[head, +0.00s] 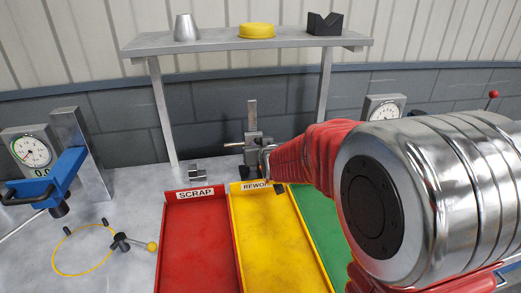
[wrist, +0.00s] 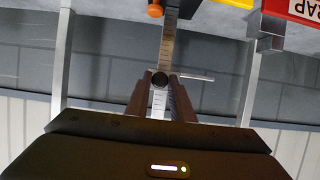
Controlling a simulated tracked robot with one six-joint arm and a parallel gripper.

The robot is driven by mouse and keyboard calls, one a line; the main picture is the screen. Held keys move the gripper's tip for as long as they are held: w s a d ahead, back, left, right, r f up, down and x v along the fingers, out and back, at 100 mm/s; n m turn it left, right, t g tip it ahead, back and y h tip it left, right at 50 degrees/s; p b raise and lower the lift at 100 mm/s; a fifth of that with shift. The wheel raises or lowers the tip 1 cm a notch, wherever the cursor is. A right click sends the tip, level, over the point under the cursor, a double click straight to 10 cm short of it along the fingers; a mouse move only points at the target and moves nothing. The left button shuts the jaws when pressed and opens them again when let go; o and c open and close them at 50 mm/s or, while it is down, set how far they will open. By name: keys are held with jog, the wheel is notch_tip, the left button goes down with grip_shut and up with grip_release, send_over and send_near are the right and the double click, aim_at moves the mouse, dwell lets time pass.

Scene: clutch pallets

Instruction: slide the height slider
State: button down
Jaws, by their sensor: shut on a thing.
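The height gauge stands upright at the back of the bench, with a grey column (head: 252,115) in the head view. In the wrist view its graduated column (wrist: 168,45) runs between my fingers. My gripper (wrist: 160,84) is shut on the slider, one dark finger on each side of the knob. In the head view my red arm hides most of the gripper and part of the gauge.
Red scrap (head: 197,245), yellow rework (head: 265,240) and green (head: 310,225) trays lie in front of the gauge. A shelf (head: 245,40) on legs spans above it. A small metal block (head: 198,172) sits left. A blue-armed dial stand (head: 48,185) is far left.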

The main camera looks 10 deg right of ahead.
jog(key=c, duration=1.6)
grip_release()
jog(key=shift+o, duration=0.2)
jog(key=shift+s, duration=0.1)
jog(key=v, duration=1.3)
jog(key=shift+s, duration=0.25)
jog(key=shift+r, duration=0.1)
jog(key=s+f+g, duration=0.5)
jog(key=s+f, duration=0.3)
jog(key=s, duration=0.1)
jog(key=s+r+g, duration=0.3)
jog(key=s, duration=1.4)
jog(key=shift+d+r, duration=0.15)
jog(key=shift+d, duration=0.2)
